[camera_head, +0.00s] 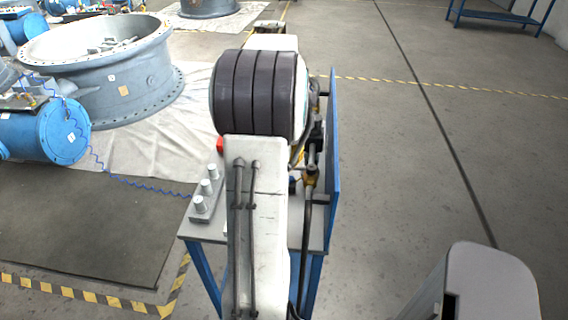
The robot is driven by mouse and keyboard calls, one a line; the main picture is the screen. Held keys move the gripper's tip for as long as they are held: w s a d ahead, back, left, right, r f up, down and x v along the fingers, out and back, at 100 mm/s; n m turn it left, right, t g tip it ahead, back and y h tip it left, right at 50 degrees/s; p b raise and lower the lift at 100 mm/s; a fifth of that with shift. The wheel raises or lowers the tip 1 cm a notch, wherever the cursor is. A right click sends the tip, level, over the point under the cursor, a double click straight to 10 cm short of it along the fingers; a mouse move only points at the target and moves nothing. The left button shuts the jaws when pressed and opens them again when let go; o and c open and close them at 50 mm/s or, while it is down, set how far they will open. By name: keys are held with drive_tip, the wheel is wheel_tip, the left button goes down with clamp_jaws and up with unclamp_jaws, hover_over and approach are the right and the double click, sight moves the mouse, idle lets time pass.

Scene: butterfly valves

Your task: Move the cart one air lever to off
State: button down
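The cart (334,150) is a blue-framed stand with a grey top and an upright blue side panel, below and behind my arm. Dark and yellow air fittings (310,180) with a black hose sit along the inside of the panel. I cannot tell which part is the air lever or how it is set. My white arm with its dark ribbed joint covers the middle of the cart. A small part of the far end of my arm shows above the joint, around my gripper (269,28). Its fingers cannot be made out, nor whether they touch anything.
Several grey knobs (206,190) and a red part (220,144) are at the cart's left side. A blue coiled hose runs left to a blue cylinder (45,132). A large grey flanged valve body (105,80) stands on a pale sheet.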

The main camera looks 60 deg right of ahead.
drive_tip(key=shift+a+f, duration=0.1)
drive_tip(key=shift+f, duration=0.15)
drive_tip(key=c, duration=1.4)
unclamp_jaws()
drive_tip(key=shift+r, duration=0.1)
drive_tip(key=shift+c, duration=0.2)
drive_tip(key=shift+r, duration=0.1)
wheel_tip(320, 180, up, 12)
